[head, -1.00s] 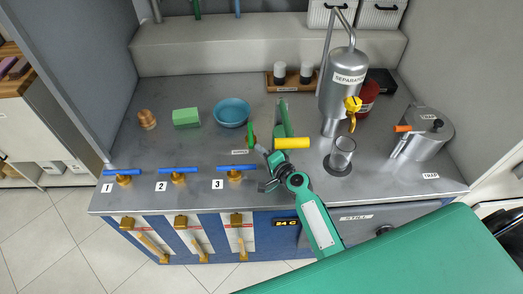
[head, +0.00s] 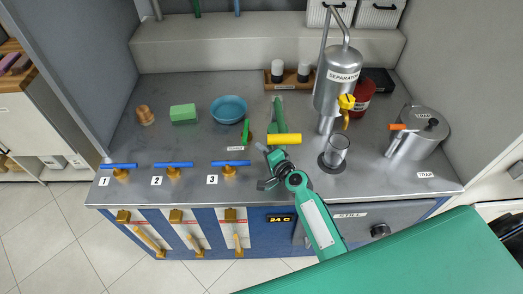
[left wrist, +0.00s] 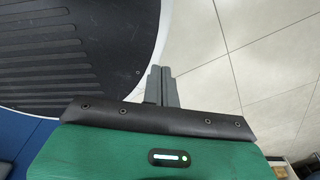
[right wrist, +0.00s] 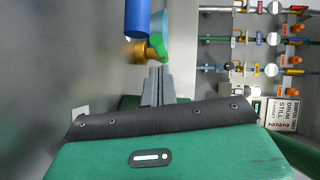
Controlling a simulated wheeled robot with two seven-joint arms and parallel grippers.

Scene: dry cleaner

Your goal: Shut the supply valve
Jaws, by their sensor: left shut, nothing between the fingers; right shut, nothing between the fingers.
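No valve in view carries a readable "supply" label. A small green lever (head: 245,131) stands upright on a brass fitting behind a small label I cannot read. It also shows in the right wrist view (right wrist: 157,42), just beyond the fingertips. Blue bar handles 1 (head: 119,166), 2 (head: 173,164) and 3 (head: 231,163) sit on brass valves along the front edge. My right gripper (head: 262,149) is shut and empty, just right of and in front of the green lever, apart from it. My left gripper (left wrist: 162,72) is shut and empty over the floor, seen only in its wrist view.
A green post with a yellow bar (head: 284,139) stands beside my right gripper. The separator (head: 338,82) with a yellow handle, a glass (head: 337,150) and a steel drum (head: 422,134) stand right. A blue bowl (head: 229,109) and green sponge (head: 183,114) lie behind.

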